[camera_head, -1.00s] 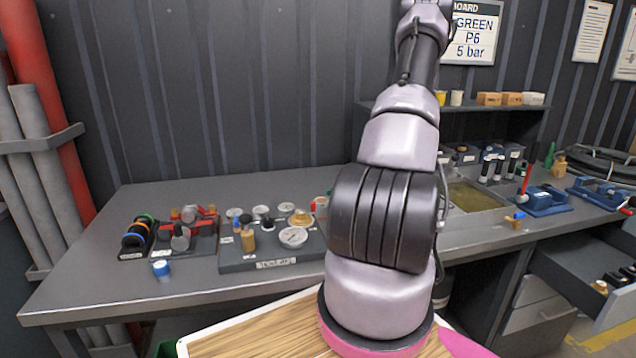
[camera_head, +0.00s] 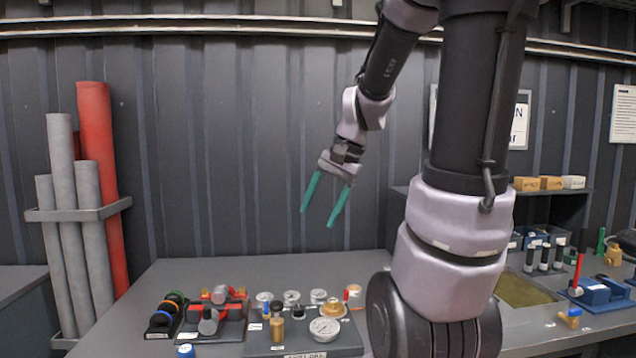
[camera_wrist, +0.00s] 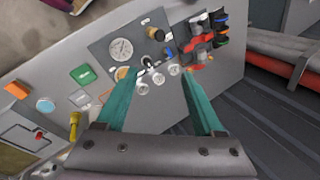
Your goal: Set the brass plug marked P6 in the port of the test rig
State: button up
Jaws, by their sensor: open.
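The test rig (camera_head: 346,338) is a dark plate with a front label, dials and fittings at the bench's front. It also shows in the wrist view (camera_wrist: 103,52). An upright brass cylinder (camera_head: 277,329) and a round brass fitting (camera_head: 333,309) are on it. A small brass piece with a blue part (camera_head: 571,318) lies at right on the bench. I cannot read P6 on any brass piece, nor make out which fitting is the port. My gripper (camera_head: 318,217) is open and empty, teal fingers pointing down, well above the rig. In the wrist view its fingers (camera_wrist: 163,76) frame the rig's small dials.
Red valve parts (camera_head: 216,296) and a ringed stand (camera_head: 164,315) sit left of the rig, with a blue-topped cap (camera_head: 186,351) in front. A blue holder (camera_head: 600,291) and shelf (camera_head: 555,200) are at right. My arm hides the bench's middle. Bench behind the rig is clear.

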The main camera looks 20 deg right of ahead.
jog(key=s+a+r+n+t+h, duration=0.1)
jog(key=s+a+r+n+t, duration=0.3)
jog(key=s+r, duration=0.3)
jog(key=shift+s+n+h, duration=0.25)
jog(key=shift+n+h, duration=0.05)
jog(key=shift+n, duration=0.1)
